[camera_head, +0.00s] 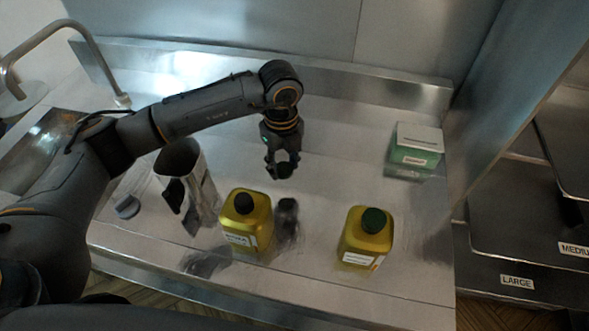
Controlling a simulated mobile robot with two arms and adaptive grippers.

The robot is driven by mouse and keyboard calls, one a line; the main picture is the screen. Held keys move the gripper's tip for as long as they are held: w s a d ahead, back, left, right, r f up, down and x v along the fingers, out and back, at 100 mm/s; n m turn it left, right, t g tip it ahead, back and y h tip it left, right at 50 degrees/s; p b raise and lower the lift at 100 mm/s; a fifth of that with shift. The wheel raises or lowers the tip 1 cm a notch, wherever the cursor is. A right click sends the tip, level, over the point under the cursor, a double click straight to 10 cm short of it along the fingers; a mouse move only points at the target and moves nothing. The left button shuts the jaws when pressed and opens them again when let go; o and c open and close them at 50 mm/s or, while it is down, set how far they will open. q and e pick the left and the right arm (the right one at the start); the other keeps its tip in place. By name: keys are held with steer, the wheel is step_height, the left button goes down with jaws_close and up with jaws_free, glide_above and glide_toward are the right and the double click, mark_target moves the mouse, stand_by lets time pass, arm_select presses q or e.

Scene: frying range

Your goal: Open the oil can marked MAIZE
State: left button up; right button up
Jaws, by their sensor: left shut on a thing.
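Two yellow oil cans stand upright on the steel counter. The left can (246,223) has a dark top, and the right can (366,238) has a dark green cap (374,220). Both have white labels on the front; I cannot read either surely, so I cannot tell which is marked MAIZE. My left gripper (282,170) points down above the counter, behind and slightly right of the left can and apart from both cans. It is shut on a small dark thing between its fingertips, too dark to identify. My right gripper is not in view.
A metal container (203,188) with a black handle stands left of the cans, and a grey disc (127,207) lies beside it. A green and white box (415,150) is at the back right. A tap (75,28) and sink are left; labelled trays (490,270) are right.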

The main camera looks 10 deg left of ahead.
mark_target(283, 171)
arm_select(q)
steer(key=f, duration=0.1)
steer(key=f+p, duration=0.1)
steer(key=f, duration=0.1)
steer(key=shift+s+f, duration=0.2)
steer(key=shift+s, duration=0.15)
step_height(283, 171, down, 4)
steer(key=shift+w+r+p, duration=0.1)
steer(key=shift+w+p, duration=0.05)
steer(key=shift+p, duration=0.4)
steer(key=shift+f, duration=0.3)
steer(key=o, duration=1.3)
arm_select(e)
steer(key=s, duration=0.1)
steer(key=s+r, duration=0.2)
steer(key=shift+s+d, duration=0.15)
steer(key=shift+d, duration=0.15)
arm_select(q)
steer(key=shift+r, duration=0.15)
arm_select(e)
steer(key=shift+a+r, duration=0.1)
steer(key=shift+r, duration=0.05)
